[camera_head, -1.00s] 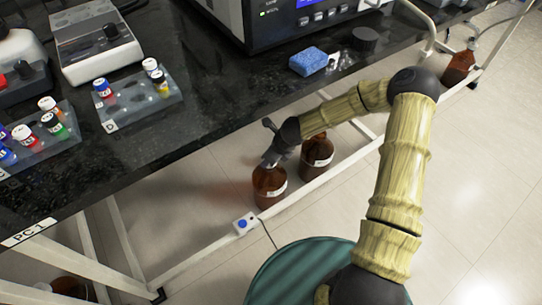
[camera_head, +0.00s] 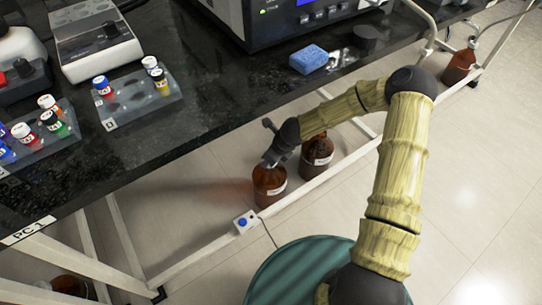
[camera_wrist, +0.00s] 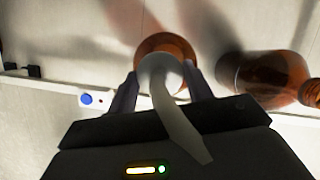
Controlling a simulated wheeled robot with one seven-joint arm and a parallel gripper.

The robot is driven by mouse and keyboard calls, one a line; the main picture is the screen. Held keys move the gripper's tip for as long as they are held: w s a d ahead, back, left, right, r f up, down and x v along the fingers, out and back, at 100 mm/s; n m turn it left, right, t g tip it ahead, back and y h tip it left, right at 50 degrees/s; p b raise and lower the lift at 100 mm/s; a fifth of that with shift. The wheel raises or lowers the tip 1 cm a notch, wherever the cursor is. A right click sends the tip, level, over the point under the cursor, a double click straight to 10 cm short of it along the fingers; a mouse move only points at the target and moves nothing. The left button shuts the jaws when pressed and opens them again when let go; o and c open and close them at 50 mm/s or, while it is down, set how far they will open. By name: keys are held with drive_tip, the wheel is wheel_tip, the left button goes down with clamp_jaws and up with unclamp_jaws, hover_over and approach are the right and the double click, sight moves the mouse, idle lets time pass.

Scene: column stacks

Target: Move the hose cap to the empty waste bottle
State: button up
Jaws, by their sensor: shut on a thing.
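My gripper (camera_wrist: 160,92) is shut on the pale hose cap (camera_wrist: 163,68), with a finger on each side of it in the wrist view. A whitish hose (camera_wrist: 183,128) runs from the cap back toward my wrist. The cap sits over or on the mouth of a brown bottle (camera_wrist: 180,47); I cannot tell if it is seated.
A small box with a blue button (camera_head: 246,221) is fixed to the white rail (camera_head: 200,253). The black bench top (camera_head: 220,100) overhangs the bottles. Another brown bottle (camera_head: 459,66) stands at the far right. Open floor lies at the right.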

drive_tip(key=shift+f, duration=0.4)
idle(0.6)
drive_tip(key=o, duration=1.1)
drive_tip(key=shift+c, duration=0.2)
drive_tip(key=shift+d+r+p, duration=0.15)
drive_tip(key=shift+r+p, duration=0.2)
drive_tip(key=shift+r, duration=0.2)
drive_tip(key=p+v, duration=0.2)
drive_tip(key=v, duration=0.2)
drive_tip(key=shift+p, duration=0.3)
drive_tip(key=s+d+p, duration=0.3)
drive_tip(key=s+d, duration=0.4)
drive_tip(key=d, duration=0.2)
drive_tip(key=shift+s+d, duration=0.25)
drive_tip(key=shift+s, duration=0.05)
